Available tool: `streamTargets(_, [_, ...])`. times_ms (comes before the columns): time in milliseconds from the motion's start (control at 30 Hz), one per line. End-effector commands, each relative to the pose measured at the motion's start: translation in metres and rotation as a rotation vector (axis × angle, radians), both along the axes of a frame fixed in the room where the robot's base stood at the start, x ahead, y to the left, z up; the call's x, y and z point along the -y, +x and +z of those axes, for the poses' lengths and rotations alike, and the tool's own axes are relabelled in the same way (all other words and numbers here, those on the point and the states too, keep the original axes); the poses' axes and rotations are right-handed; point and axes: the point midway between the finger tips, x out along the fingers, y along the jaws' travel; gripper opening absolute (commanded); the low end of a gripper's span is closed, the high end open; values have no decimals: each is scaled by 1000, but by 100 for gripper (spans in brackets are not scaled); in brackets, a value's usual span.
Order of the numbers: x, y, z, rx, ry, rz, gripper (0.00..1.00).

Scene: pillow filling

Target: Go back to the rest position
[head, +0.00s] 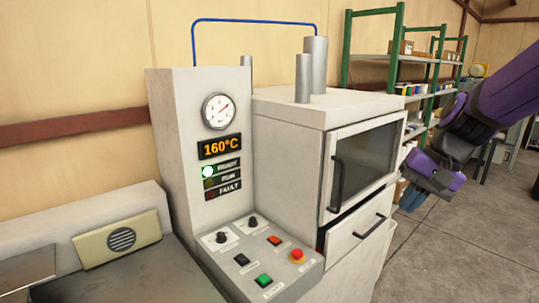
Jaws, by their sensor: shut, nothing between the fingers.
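My gripper (412,196) hangs at the right side of the head view, at the end of my purple and black arm. It points down and to the left, in front of the shelving and above the floor. It is shut and empty. It appears clear of the grey machine (290,108) to its left, though the exact gap is hard to judge.
The machine's windowed door (365,160) is shut; the drawer front (355,240) below stands slightly out. Its panel display (220,147) reads 160°C, with the READY lamp (208,171) lit. Green shelving (400,58) stands behind. Concrete floor (450,255) is open at right.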

Motion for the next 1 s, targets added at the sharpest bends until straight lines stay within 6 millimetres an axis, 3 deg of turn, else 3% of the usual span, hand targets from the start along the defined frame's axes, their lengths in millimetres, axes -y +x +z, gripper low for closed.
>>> streamTargets(300, [6,-72,41,183,-220,140,0])
streamTargets(600, [22,-133,63,354,-395,240,0])
streamTargets(800, [31,-155,68,424,-462,272,0])
streamTargets(1000, [34,-160,69,439,-478,281,0])
